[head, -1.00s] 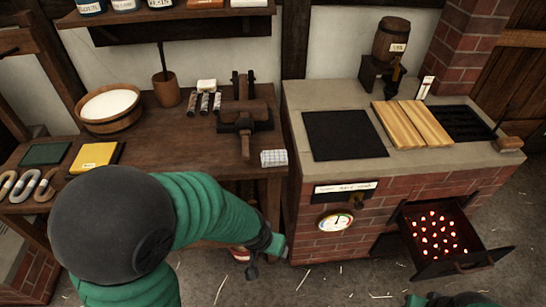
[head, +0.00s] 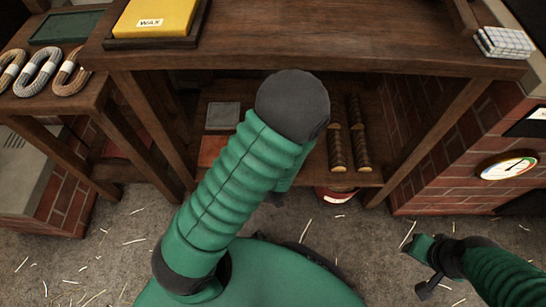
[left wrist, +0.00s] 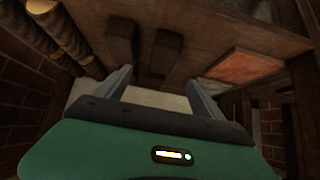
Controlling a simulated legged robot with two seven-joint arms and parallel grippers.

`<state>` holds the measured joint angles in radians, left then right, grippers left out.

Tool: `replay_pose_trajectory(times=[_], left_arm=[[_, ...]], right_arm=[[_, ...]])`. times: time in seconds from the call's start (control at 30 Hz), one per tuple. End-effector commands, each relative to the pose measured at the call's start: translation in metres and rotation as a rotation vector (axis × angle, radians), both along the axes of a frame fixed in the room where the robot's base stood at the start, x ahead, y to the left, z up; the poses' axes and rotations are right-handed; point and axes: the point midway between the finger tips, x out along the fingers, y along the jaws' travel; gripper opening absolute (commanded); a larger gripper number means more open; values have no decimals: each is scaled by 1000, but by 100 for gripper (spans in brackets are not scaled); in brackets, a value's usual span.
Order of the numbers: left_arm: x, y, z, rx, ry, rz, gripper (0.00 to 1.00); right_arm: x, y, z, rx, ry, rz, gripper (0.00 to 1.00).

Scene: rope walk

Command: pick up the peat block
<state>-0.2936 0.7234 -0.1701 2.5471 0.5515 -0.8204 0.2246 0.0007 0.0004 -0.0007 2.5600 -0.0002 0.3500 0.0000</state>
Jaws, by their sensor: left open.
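Two dark brown blocks that look like peat blocks, one left (left wrist: 119,42) and one right (left wrist: 165,50), lie side by side on the lower shelf in the left wrist view. In the head view my left arm hides that spot. My left gripper (left wrist: 157,76) is open, its two fingers pointing toward the blocks with nothing between them. The blocks appear beyond the fingertips, and I see no contact. My left gripper is mostly hidden behind its arm in the head view. My right gripper (head: 426,268) is low at the right, over the floor; its jaw state is unclear.
The lower shelf sits under the bench (head: 320,62). It also holds a grey square (head: 223,115), an orange-red slab (head: 212,150) and banded dark rods (head: 337,148). Bench legs stand either side. A red tin (head: 334,195) is below. Brick stove (head: 450,170) at right.

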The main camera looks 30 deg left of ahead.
Motion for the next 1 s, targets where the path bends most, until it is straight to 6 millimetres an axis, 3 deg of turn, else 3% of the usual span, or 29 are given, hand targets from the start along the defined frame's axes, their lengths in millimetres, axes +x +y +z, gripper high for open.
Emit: replay_pose_trajectory(times=[0.03, 0.2, 0.47, 0.7, 0.97, 1.0], left_arm=[[9, 8, -23, 0, -1, 5, 78], [34, 25, -49, -1, 0, 4, 78], [51, 35, -66, -2, 1, 1, 78], [71, 50, -99, -2, 0, 1, 78], [77, 54, -97, -3, 2, 1, 78], [77, 54, -97, -3, 2, 1, 74]], right_arm=[[0, 0, -23, 0, 0, 0, 38], [0, 1, -44, 0, 0, 1, 38], [0, 1, -59, 0, -1, 1, 38], [0, 1, -99, 0, 0, 1, 38], [0, 1, -98, 0, -1, 1, 38], [0, 1, -97, 0, -1, 1, 38]])
